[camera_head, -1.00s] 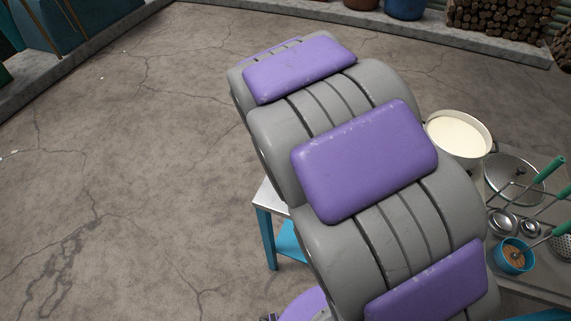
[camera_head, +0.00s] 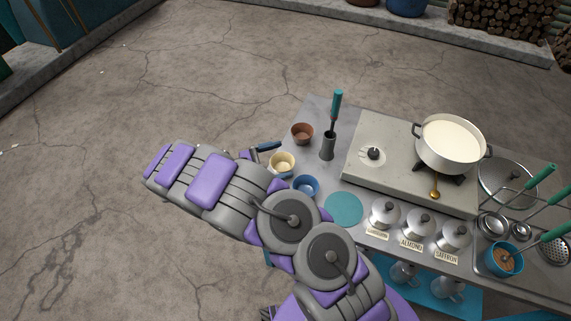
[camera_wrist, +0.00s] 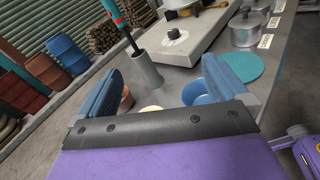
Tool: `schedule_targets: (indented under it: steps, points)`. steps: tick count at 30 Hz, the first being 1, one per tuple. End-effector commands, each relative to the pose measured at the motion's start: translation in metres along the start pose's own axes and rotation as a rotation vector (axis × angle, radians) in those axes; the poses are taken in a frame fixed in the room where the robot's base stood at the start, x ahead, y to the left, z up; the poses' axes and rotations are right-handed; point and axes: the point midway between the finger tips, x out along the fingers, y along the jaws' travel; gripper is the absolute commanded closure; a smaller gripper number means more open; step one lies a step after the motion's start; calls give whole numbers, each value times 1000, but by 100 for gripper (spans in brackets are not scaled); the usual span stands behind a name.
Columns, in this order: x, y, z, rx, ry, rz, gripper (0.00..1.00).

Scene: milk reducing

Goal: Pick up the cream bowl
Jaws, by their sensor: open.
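The cream bowl (camera_head: 282,165) sits upright near the left edge of the metal table in the head view. A small part of its rim (camera_wrist: 152,108) shows low between the fingers in the wrist view; the rest is hidden behind my gripper's palm. My gripper (camera_wrist: 161,78) is open, with two blue finger pads set wide apart and nothing between them in its grasp. In the head view my gripper (camera_head: 262,158) is just left of the cream bowl, partly hidden by my arm. I cannot tell whether it touches the bowl.
A brown bowl (camera_head: 302,132) stands behind the cream bowl, and a blue bowl (camera_head: 306,187) in front right. A grey holder (camera_head: 327,148) with a teal-handled utensil stands nearby. A stove (camera_head: 390,165) with a white pot (camera_head: 452,147) and several lidded jars lie farther right.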

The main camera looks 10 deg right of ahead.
Motion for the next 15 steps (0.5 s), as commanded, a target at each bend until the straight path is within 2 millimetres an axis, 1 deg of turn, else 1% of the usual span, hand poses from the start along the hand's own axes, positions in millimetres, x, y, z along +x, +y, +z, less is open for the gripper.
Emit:
schedule_targets:
  steps: [1,3,6,9,12,15]
  points:
    - [-16,2,-18,-36,-8,55,0]
    - [-34,3,-40,-81,-20,122,0]
    - [-56,1,-70,-135,-27,210,0]
    - [-73,-3,-94,-178,-27,279,0]
    - [-83,-8,-109,-205,-25,328,0]
    - [-89,-12,-118,-223,-24,356,0]
